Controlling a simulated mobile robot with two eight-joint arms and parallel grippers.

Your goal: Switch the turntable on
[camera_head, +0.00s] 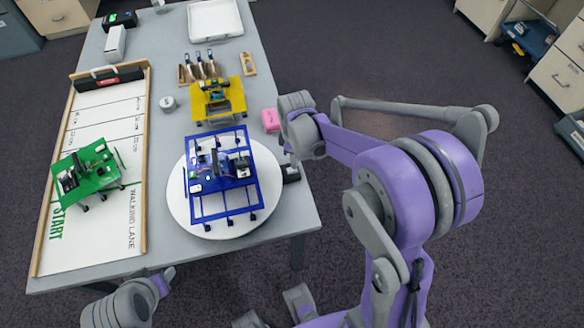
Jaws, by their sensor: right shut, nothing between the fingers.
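The turntable (180,205) is a white round disc near the table's front right corner. A blue legged walker model (221,175) stands on it. A small black box (291,174) sits at the disc's right edge. My right gripper (292,160) is shut and empty, pointing down just above this box. I cannot tell whether its fingertips touch it, and the wrist partly hides the spot. My left arm's grey end (122,305) is low at the front left edge; its fingers do not show clearly.
A green walker (88,172) stands on the walking lane board (105,225) at left. A yellow walker (217,100) stands behind the turntable. A pink block (270,120) lies near the right edge. A white tray (214,20) is at the back. Drawers stand beyond the table.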

